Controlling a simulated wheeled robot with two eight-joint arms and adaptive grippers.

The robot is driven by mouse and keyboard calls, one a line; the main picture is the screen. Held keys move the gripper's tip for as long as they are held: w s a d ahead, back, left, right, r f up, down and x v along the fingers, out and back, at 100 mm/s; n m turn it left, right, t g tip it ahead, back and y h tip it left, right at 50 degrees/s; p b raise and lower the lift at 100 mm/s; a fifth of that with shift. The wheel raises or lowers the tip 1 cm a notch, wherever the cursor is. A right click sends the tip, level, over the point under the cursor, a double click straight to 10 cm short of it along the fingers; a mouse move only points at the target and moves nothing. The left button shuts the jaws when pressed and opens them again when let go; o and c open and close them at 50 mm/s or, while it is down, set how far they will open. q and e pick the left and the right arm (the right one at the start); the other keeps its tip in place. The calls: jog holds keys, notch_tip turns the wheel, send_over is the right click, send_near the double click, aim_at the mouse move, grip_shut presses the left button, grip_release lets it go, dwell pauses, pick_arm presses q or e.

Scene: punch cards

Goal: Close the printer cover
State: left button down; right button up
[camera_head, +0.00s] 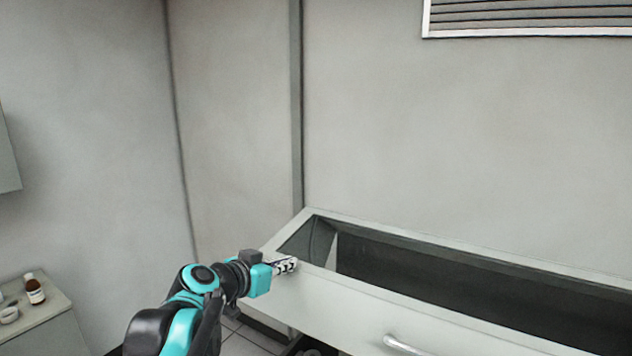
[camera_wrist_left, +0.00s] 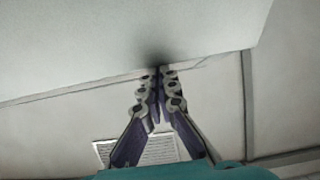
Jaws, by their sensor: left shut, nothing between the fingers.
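The printer (camera_head: 350,300) is a long pale grey cabinet at the lower right of the head view. A long dark opening shows in its top, inside a pale frame, and a silver handle (camera_head: 410,346) sits on its front. My left gripper (camera_head: 290,265) is at the left end of this pale frame. In the left wrist view my left gripper (camera_wrist_left: 160,75) is shut and empty, its fingertips at or very near the edge of a pale flat panel (camera_wrist_left: 130,40). I cannot tell whether they touch it. My right gripper is not in view.
A pale side counter (camera_head: 45,315) at the far left holds a brown bottle (camera_head: 35,290) and a small white cup (camera_head: 9,314). Grey walls stand close behind the printer. A vent (camera_head: 530,18) is high on the wall. A printed sheet (camera_wrist_left: 160,150) shows behind the fingers.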

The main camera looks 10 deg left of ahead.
pick_arm(q)
jog(key=f+b, duration=0.2)
jog(key=f, duration=0.2)
jog(key=s+f+t+b, duration=0.1)
jog(key=f+b, duration=0.2)
jog(key=f, duration=0.2)
jog(key=s+f+t+b, duration=0.1)
jog(key=f+b, duration=0.2)
jog(key=f, duration=0.2)
jog(key=shift+a+f+h, duration=0.1)
jog(key=shift+a+h, duration=0.2)
jog(key=shift+a, duration=0.05)
notch_tip(320, 180, down, 18)
jog(key=w+d+b, duration=0.1)
jog(key=w+b, duration=0.2)
jog(key=b, duration=0.9)
jog(key=shift+f, duration=0.25)
jog(key=shift+d+r, duration=0.1)
